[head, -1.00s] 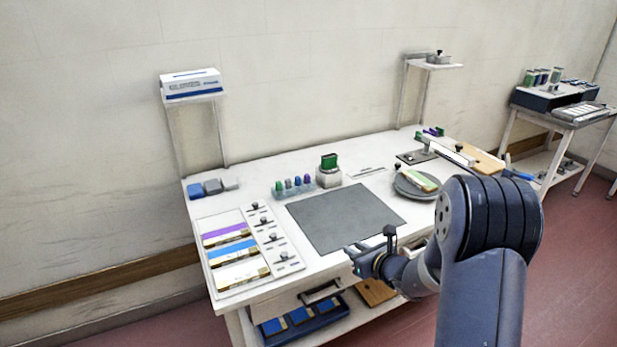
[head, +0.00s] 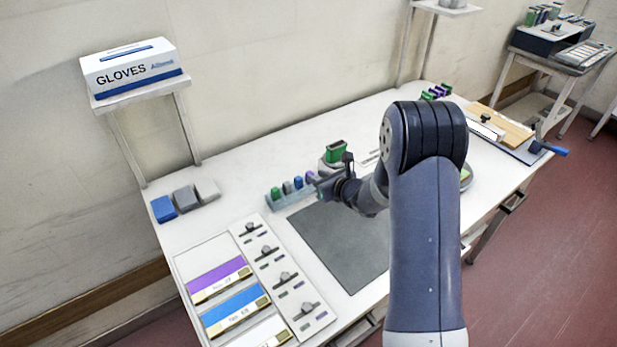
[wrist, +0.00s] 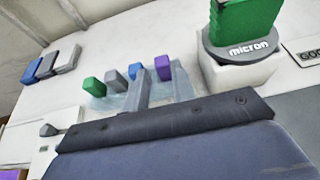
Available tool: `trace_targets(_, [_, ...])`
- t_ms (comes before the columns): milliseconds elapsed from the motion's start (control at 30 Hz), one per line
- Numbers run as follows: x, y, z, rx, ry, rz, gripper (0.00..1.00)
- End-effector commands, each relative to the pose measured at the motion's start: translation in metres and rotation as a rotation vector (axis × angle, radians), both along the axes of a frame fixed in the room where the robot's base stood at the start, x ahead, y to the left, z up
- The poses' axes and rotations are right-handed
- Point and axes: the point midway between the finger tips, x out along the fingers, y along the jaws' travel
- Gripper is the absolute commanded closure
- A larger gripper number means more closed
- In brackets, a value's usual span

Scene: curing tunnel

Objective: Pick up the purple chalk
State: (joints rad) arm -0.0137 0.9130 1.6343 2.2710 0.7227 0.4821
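The purple chalk (wrist: 163,67) stands at the right end of a pale, translucent rack (wrist: 100,103) in the wrist view, beside blue, grey and green chalks. In the head view a little of the purple chalk (head: 309,176) shows just behind the tip of my gripper (head: 318,187). The rack (head: 291,202) lies at the back of the table, left of my gripper. My gripper is over the back edge of the dark mat, close to the rack's right end. I see nothing held in it, but its finger gap is not clear.
A green block on a round-topped white stand (wrist: 240,68) is close on the right of the rack. A dark grey mat (head: 340,248) lies in front.

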Motion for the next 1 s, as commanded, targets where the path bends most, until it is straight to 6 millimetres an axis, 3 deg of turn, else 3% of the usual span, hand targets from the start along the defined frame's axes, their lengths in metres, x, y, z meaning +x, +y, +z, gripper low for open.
trace_targets(600, [0.042,0.026,-0.021,-0.001,-0.001,0.000,0.75])
trace_targets(900, [0.045,0.028,-0.024,0.000,0.000,-0.001,0.75])
trace_targets(1000, [0.044,0.028,-0.024,0.000,0.000,-0.001,0.82])
